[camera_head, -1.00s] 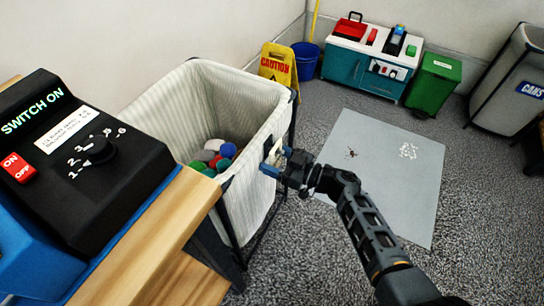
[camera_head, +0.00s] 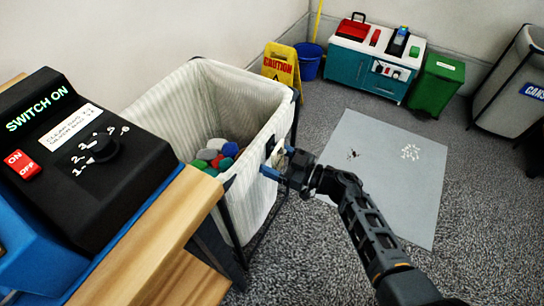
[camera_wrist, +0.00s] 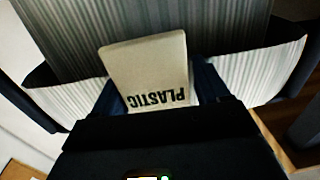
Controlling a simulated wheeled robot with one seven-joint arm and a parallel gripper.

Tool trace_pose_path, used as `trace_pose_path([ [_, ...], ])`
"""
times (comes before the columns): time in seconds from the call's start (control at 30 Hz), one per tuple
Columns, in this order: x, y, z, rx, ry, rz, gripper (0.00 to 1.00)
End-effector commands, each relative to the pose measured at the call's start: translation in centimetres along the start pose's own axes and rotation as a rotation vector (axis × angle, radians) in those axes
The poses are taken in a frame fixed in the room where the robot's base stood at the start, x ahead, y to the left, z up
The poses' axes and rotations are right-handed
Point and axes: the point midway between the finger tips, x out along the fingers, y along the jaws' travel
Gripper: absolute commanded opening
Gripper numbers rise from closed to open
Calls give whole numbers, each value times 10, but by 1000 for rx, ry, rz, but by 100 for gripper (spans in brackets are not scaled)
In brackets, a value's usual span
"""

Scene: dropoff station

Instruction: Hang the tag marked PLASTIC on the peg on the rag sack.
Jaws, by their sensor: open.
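The striped sack (camera_head: 262,178) hangs in a dark frame, with several coloured bundles (camera_head: 215,155) inside. My gripper (camera_head: 277,162) is at the outer right side of the sack, below its rim. The cream tag marked PLASTIC (camera_wrist: 145,60) is between my open fingers (camera_wrist: 160,95), against the striped cloth; its lettering is upside down in the wrist view. A small part of the tag (camera_head: 279,157) shows between the blue fingers in the head view. The peg is hidden; I cannot tell whether the tag hangs on it.
A wooden bench (camera_head: 160,230) with a black switch box (camera_head: 85,150) stands at the left. A grey mat (camera_head: 395,165) lies on the floor to the right. A yellow caution sign (camera_head: 281,63), blue bucket (camera_head: 309,62), teal cabinet (camera_head: 370,67) and green bin (camera_head: 435,85) stand behind.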

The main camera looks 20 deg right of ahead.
Motion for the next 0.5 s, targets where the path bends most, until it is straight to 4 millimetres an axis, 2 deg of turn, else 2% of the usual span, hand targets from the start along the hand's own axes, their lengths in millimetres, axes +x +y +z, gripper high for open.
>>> trace_pose_path([
  [0.27, -1, 6, 0, -2, -3, 13, 95],
  [0.37, -10, 5, -1, -2, -3, 12, 95],
  [0.5, -32, 3, -1, 0, -2, 10, 95],
])
